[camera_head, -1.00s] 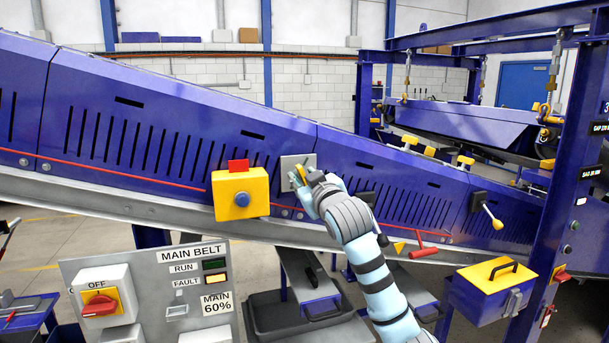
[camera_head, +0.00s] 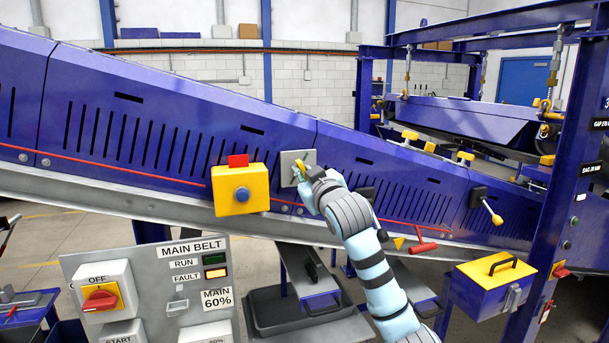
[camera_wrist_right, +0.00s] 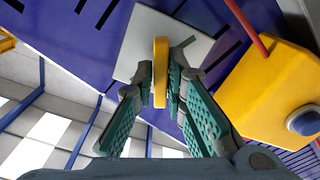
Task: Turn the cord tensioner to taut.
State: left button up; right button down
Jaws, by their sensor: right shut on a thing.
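The cord tensioner shows as a yellow handle (camera_wrist_right: 160,72) on a pale square plate (camera_head: 287,161) on the blue conveyor side. In the right wrist view the handle stands edge-on between the two green finger pads, with a dark green mark on the plate (camera_wrist_right: 138,42) just right of it. My right gripper (camera_head: 303,174) is shut on the handle, close in front of the plate. In the head view the fingers hide most of the handle. My left gripper is not in view.
A yellow box with a blue button (camera_head: 241,194) sits just left of the plate. A red cord (camera_head: 140,172) runs along the conveyor side. A red T-handle (camera_head: 424,246) and a yellow-knobbed lever (camera_head: 494,214) are to the right. The control panel (camera_head: 150,255) stands in front at lower left.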

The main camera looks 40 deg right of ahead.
jog(key=shift+f, duration=0.1)
jog(key=m, duration=0.2)
jog(key=shift+m, duration=0.4)
jog(key=shift+b, duration=0.3)
jog(key=m, duration=0.2)
jog(key=shift+m, duration=0.4)
jog(key=shift+m+b, duration=0.65)
jog(key=shift+m, duration=0.75)
